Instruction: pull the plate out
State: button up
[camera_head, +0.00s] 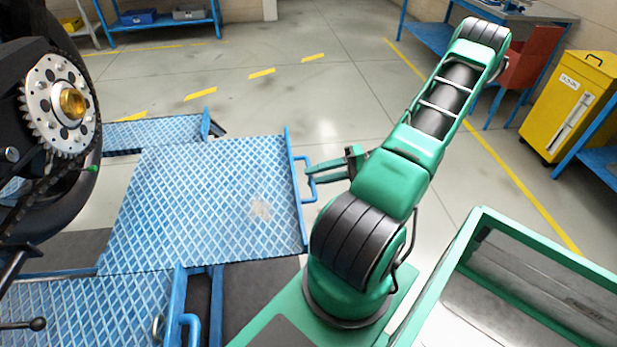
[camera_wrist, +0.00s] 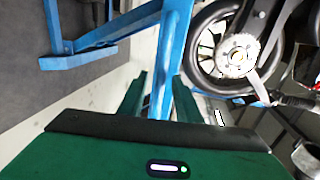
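The plate (camera_head: 200,190) is a blue diamond-tread panel with a worn pale patch, lying flat left of my arm in the head view. A blue bracket handle (camera_head: 309,193) stands out from its right edge. My gripper (camera_head: 318,174) is at this handle, with its green fingers pointing left toward the plate. In the wrist view, my gripper (camera_wrist: 158,96) has its two fingers apart, one on each side of a blue bar (camera_wrist: 174,40), probably the handle. The fingers look open, with a narrow gap beside the bar; contact is unclear.
A motorcycle wheel with a sprocket (camera_head: 62,105) stands at the left. More blue tread decking (camera_head: 80,312) lies in front, with another handle (camera_head: 188,330). A yellow cabinet (camera_head: 570,105) and blue benches stand at the right. The floor beyond the plate is clear.

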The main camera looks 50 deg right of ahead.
jog(key=v, duration=0.9)
jog(key=shift+f, duration=0.1)
jog(key=w+a+r+n+g+h, duration=0.1)
jog(key=w+a+r+g+h, duration=0.15)
jog(key=a+r+g, duration=0.25)
jog(key=w+a+r+n+g+h, duration=0.1)
jog(key=a+r+g+h, duration=0.2)
jog(key=a+r+g, duration=0.25)
jog(key=s+a+r+h, duration=0.6)
jog(key=s+a+r, duration=0.2)
jog(key=s+r, duration=0.1)
jog(key=shift+a+r, duration=0.3)
jog(key=shift+r, duration=0.55)
jog(key=shift+s+t, duration=0.2)
jog(key=shift+t, duration=0.05)
